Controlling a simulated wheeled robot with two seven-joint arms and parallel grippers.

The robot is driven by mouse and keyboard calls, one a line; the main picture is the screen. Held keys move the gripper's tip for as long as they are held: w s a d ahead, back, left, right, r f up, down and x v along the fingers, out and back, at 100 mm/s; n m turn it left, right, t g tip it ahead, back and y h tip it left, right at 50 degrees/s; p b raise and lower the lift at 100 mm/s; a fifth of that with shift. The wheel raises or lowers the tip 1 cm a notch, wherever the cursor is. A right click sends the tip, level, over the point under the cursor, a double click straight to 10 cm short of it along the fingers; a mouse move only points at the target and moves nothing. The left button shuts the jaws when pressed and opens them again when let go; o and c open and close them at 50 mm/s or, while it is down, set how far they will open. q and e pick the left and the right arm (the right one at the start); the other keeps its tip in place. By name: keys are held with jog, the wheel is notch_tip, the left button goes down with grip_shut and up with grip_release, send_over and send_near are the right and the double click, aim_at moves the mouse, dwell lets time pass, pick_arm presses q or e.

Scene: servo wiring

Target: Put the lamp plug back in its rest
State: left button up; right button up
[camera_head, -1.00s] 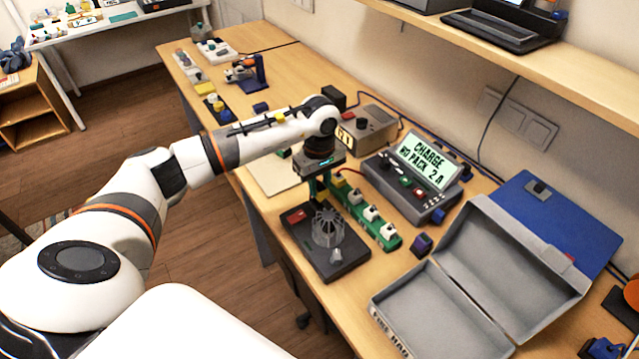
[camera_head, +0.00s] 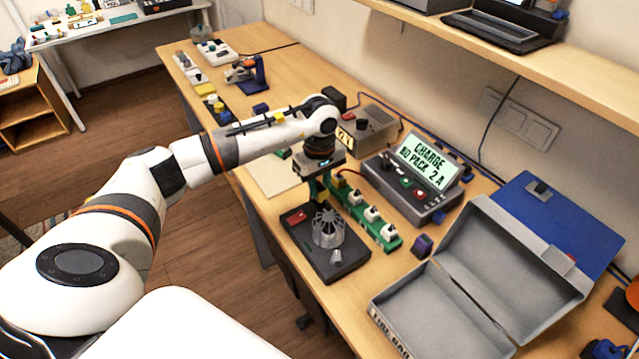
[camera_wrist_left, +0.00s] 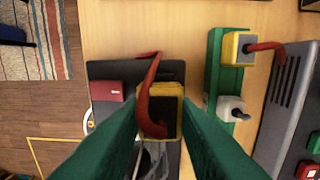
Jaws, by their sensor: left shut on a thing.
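My left gripper (camera_head: 318,193) points down over the black stand (camera_head: 346,264) on the bench, near the left side of the green power strip (camera_head: 386,238). In the left wrist view its green fingers (camera_wrist_left: 160,118) are shut on a yellow plug (camera_wrist_left: 168,92) with a dark face and a red cord. I cannot tell from any label whether this is the lamp plug. Another yellow plug (camera_wrist_left: 237,48) with a red cord sits in the green strip, beside a white plug (camera_wrist_left: 232,108). The plug's rest cannot be made out for certain. My right gripper is not in view.
A grey wire cup (camera_head: 328,230) and a red block (camera_head: 297,217) are on the black stand. A charger with a lit screen (camera_head: 428,160) stands behind the strip. An open grey case (camera_head: 440,318) lies at the right. A grey box (camera_head: 370,128) stands farther back.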

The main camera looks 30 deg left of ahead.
aim_at(319, 188)
pick_arm(q)
jog(key=shift+b, duration=0.3)
jog(key=shift+f+b, duration=1.2)
jog(key=shift+f, duration=0.2)
jog(key=o, duration=1.1)
jog(key=shift+c, duration=0.2)
notch_tip(319, 188, up, 12)
jog(key=b, duration=0.2)
